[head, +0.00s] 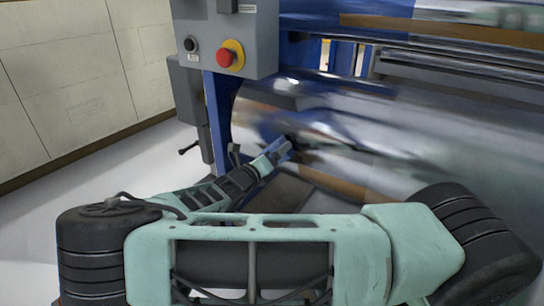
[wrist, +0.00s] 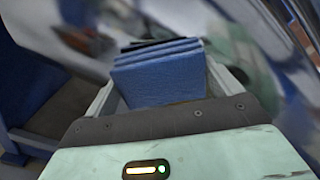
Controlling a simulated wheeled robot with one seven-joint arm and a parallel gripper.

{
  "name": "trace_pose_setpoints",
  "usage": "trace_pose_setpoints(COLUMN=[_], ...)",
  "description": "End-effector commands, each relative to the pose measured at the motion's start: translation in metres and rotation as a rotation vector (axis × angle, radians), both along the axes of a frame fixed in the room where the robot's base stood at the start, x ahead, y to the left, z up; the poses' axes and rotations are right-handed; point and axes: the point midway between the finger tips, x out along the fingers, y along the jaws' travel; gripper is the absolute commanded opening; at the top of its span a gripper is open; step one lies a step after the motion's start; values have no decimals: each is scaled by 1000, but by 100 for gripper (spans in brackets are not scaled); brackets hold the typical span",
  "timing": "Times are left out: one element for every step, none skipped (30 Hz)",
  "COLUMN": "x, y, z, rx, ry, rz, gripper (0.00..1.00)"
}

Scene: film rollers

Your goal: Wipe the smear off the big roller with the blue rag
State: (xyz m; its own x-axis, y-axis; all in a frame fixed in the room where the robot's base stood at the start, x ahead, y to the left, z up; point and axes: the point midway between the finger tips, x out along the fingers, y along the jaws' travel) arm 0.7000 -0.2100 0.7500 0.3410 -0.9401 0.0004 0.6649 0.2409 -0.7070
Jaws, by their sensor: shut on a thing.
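The blue rag (wrist: 160,78) is a folded pad between the two fingers of my gripper (wrist: 158,92) in the wrist view. My gripper is shut on it. In the head view my gripper (head: 272,158) reaches toward the left end of the big shiny roller (head: 420,140), and a bit of blue shows at its tip. The rag is close to the roller; I cannot tell whether they touch. The smear cannot be told apart from the blurred reflections on the roller; a dark brownish patch (wrist: 88,40) shows beyond the rag in the wrist view.
A grey control box (head: 225,35) with a red stop button (head: 230,54) hangs above and left of my gripper. The blue machine frame (head: 222,125) stands below it. A black-tipped lever (head: 187,149) sticks out left. White floor (head: 90,185) is free at left.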

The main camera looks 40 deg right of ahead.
Motion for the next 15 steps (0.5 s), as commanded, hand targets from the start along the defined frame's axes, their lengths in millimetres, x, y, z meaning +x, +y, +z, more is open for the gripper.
trace_pose_setpoints(x=[0, 1, 1, 1, 1, 1, 2, 2, 2, 2, 2, 3, 3, 3, 3], y=[-1, -2, -2, -3, -3, -4, -5, -5, -6, -6, -7, -8, -8, -9, -10], z=[1, 1, 1, 1, 1, 1, 1, 1, 1, 1, 1, 1, 1, 1, 1], rx=[-1, -1, -1, -1, -1, -1, -1, -1, -1, -1, -1, -1, -1, -1, -1], ry=[0, 0, 0, 0, 0, 0, 0, 0, 0, 0, 0, 0, 0, 0, 0], rz=[-1, -1, -1, -1, -1, 0, -1, -1, -1, -1, -1, -1, -1, -1, -1], gripper=[72, 72, 72, 72, 72, 72, 72, 72, 72, 72, 72, 72, 72, 72, 72])
